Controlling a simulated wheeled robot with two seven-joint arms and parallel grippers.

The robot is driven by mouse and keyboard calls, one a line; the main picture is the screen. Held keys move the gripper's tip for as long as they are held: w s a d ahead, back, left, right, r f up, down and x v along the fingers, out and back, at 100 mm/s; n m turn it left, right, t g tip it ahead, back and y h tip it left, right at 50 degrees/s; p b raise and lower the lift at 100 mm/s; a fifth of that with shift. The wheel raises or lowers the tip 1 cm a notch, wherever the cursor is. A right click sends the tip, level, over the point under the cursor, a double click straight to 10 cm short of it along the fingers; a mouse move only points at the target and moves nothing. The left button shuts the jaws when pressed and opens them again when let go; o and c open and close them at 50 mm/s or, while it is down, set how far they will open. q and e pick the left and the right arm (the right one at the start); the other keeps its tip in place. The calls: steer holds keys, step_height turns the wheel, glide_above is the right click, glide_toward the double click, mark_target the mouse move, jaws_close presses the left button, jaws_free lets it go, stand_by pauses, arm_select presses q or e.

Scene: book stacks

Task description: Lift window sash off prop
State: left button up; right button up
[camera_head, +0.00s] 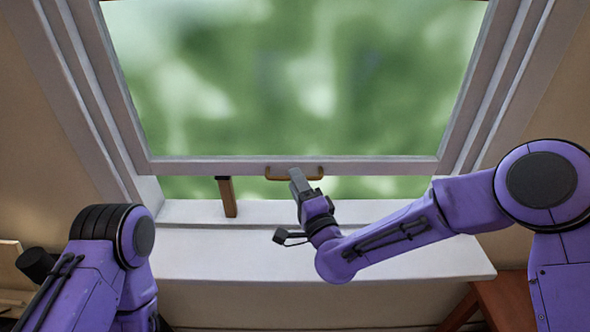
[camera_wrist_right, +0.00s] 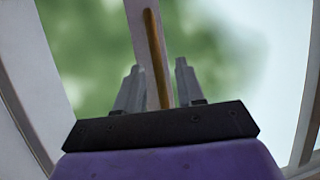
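The window sash (camera_head: 210,166) is a pale frame around a large pane, raised above the sill. A brown wooden prop (camera_head: 229,198) stands upright on the sill under its bottom rail, left of centre. A tan bar handle (camera_head: 278,178) is on the bottom rail; it also shows in the right wrist view (camera_wrist_right: 154,50). My right gripper (camera_head: 297,176) is at the handle. In the right wrist view its two fingers (camera_wrist_right: 158,76) are apart, with the bar between them and gaps visible on both sides. My left gripper is not in view; only my left arm shows.
The white sill (camera_head: 230,262) is wide and mostly clear below the window. Fixed window jambs (camera_head: 78,90) rise at both sides. A reddish-brown wooden piece (camera_head: 503,300) stands at lower right, and pale wooden pieces (camera_head: 10,270) are at the left edge.

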steer(key=shift+x, duration=1.15)
steer(key=shift+d, duration=0.2)
steer(key=shift+f, duration=0.1)
jaws_close()
step_height(320, 180, up, 10)
steer(key=p, duration=0.5)
jaws_free()
steer(key=shift+f, duration=0.1)
